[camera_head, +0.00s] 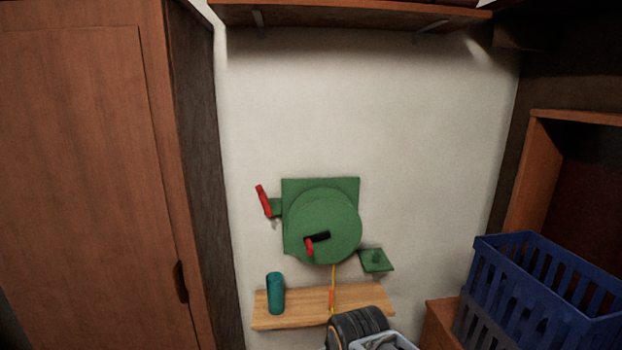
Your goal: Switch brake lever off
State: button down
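A green winch-like device (322,222) with a square back plate and a round drum is mounted on the pale wall. A red lever (264,201) sticks out at its left side on a small green bracket, tilted with its top toward the left. It looks like the brake lever. A black crank with a red handle (309,246) sits on the front of the drum. A dark ribbed part and a grey frame at the bottom edge look like part of my arm. I see no gripper fingers, and nothing touches the lever.
A wooden shelf (355,306) below holds a teal cylinder (275,293). A yellow strap (333,277) hangs from the device. A green plate (376,260) is at its right. A tall wooden cabinet (90,150) stands left, a blue crate (540,290) right. An upper shelf (350,14) overhangs.

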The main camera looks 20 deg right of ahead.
aim_at(263, 200)
jog(key=z, duration=0.15)
jog(key=i, duration=1.25)
jog(key=u, duration=0.75)
